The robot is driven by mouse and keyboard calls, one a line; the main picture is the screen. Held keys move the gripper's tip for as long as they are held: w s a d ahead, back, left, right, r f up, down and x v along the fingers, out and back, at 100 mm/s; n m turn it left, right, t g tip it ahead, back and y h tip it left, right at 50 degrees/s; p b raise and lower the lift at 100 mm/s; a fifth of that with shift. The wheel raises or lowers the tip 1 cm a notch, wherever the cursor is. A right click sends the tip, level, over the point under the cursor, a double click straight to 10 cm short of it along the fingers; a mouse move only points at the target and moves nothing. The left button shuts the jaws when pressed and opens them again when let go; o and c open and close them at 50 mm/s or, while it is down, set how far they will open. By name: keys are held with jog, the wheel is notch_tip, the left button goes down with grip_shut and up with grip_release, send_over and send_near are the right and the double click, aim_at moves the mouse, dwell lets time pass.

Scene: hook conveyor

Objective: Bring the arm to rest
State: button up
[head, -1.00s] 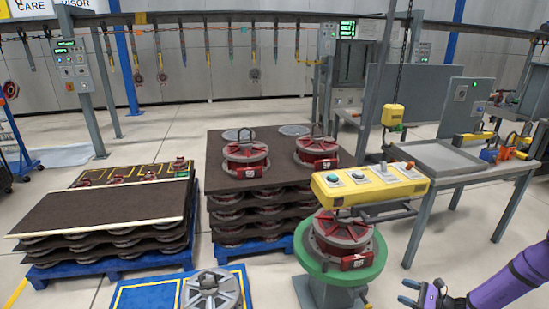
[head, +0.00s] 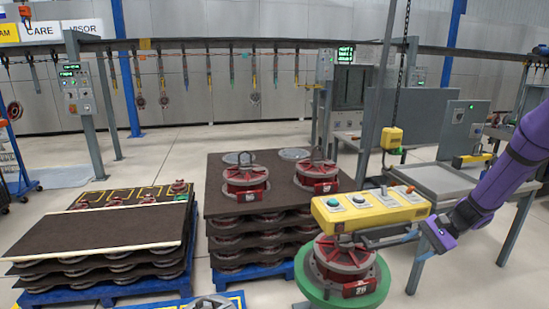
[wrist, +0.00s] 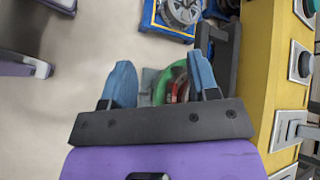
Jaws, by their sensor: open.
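My gripper (head: 418,246) is at the right of the head view, on the end of my purple arm. It is beside the right end of the yellow control box (head: 370,208); I cannot tell whether it touches the box. In the wrist view its two blue fingers (wrist: 160,75) are spread apart with nothing held between them. Beyond them, lower down, part of the green round stand (wrist: 177,72) shows. In the head view a red and grey wheel-like part (head: 345,262) sits on that stand, below the control box.
The control box (wrist: 262,75) runs close along the wrist view's right side. A grey work table (head: 455,180) stands behind my arm. Stacked pallets with a brown top (head: 265,198) stand at centre, another stack (head: 95,230) at left. Hooks hang from an overhead rail. Open floor lies between.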

jog(key=s+a+r+n+h, duration=0.35)
jog(key=s+r, duration=0.25)
jog(key=r, duration=0.4)
jog(key=s+a+r+n+h, duration=0.2)
jog(key=s+a+r+h, duration=0.15)
jog(key=s+r, duration=0.45)
jog(key=s+r+n+t+h, duration=0.1)
jog(key=s+r+n+t, duration=0.1)
jog(key=s+r, duration=0.3)
jog(key=s+a+r+n+t+h, duration=0.1)
jog(key=s+r+n+t+h, duration=0.1)
jog(key=s+r, duration=0.4)
jog(key=s+t, duration=0.1)
jog(key=s, duration=0.3)
jog(key=shift+s+a+h, duration=0.25)
jog(key=shift+s+h, duration=0.05)
dwell(1.2)
